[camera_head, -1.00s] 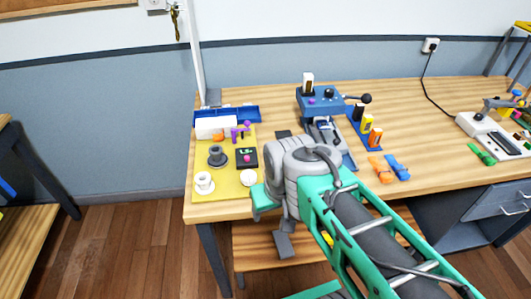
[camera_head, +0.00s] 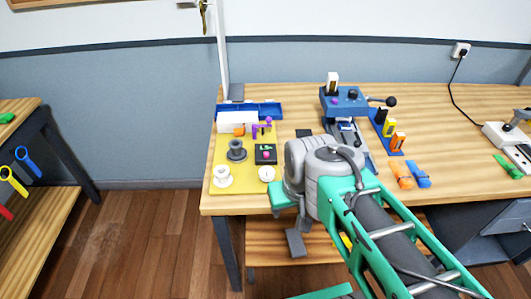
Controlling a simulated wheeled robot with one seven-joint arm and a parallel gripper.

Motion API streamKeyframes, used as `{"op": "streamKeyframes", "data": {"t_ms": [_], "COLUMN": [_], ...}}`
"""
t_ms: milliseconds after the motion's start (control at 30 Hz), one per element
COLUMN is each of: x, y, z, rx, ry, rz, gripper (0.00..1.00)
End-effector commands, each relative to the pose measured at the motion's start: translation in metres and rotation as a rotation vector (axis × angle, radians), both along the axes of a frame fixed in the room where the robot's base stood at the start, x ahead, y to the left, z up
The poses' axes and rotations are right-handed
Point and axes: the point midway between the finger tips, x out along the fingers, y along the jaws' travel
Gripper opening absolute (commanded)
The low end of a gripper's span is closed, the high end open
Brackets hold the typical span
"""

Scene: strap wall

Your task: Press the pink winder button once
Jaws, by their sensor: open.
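The pink winder button (camera_head: 266,155) sits on a small black box (camera_head: 265,147) with a green mark on its top. The box is on a yellow mat (camera_head: 223,157) at the left end of the wooden table. A dark grey spool (camera_head: 236,150) is left of the box. A white spool (camera_head: 222,176) and a white round piece (camera_head: 266,174) are nearer the front edge. My gripper (camera_head: 296,243) shows only in part, below my teal and grey wrist, in front of the table edge. It is open, apart from the button, to its lower right in the picture.
A blue tray with a white block (camera_head: 237,122) stands behind the mat. A blue machine with a lever (camera_head: 345,102) stands to the right, beside a blue rack (camera_head: 386,131). Orange and blue clips (camera_head: 401,176) lie in front. Open floor lies to the left.

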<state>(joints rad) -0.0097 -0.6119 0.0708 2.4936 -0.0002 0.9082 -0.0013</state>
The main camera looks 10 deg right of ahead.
Motion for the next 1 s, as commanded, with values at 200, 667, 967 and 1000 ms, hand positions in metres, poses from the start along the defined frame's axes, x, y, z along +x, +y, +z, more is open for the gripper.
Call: {"op": "streamKeyframes", "data": {"t_ms": [200,667,967,1000], "x": [0.0,0.0,0.0,0.0], "y": [0.0,0.0,0.0,0.0], "z": [0.0,0.0,0.0,0.0], "rx": [0.0,0.0,0.0,0.0], "ry": [0.0,0.0,0.0,0.0], "rz": [0.0,0.0,0.0,0.0], "gripper": [0.27,0.0,0.0,0.0]}}
